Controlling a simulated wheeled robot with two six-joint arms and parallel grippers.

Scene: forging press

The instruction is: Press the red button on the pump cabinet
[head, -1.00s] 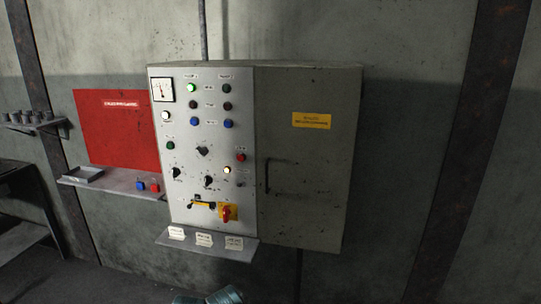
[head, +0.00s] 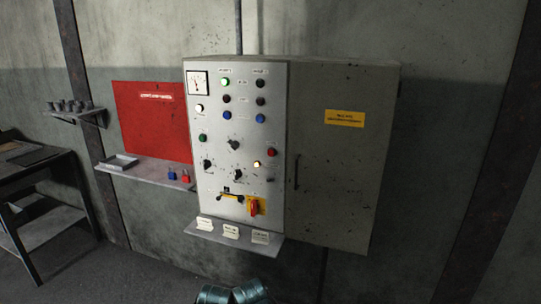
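The grey pump cabinet (head: 340,190) hangs on the wall in the middle of the head view. Its light front panel (head: 215,165) carries a gauge, lamps, buttons and knobs. A bright red button (head: 271,149) sits on the panel's right side, above a lit yellowish-white lamp (head: 257,164). Two dark reddish round buttons or lamps sit higher, one at left (head: 227,98) and one at right (head: 261,101). A red rotary switch (head: 254,206) on a yellow plate is near the bottom.
A narrow ledge (head: 235,242) with small white cards juts out below the panel. A red board (head: 150,122) and a shelf (head: 140,172) with padlocks are to the left. A dark table (head: 35,205) stands further left. The cabinet door (head: 345,160) is shut.

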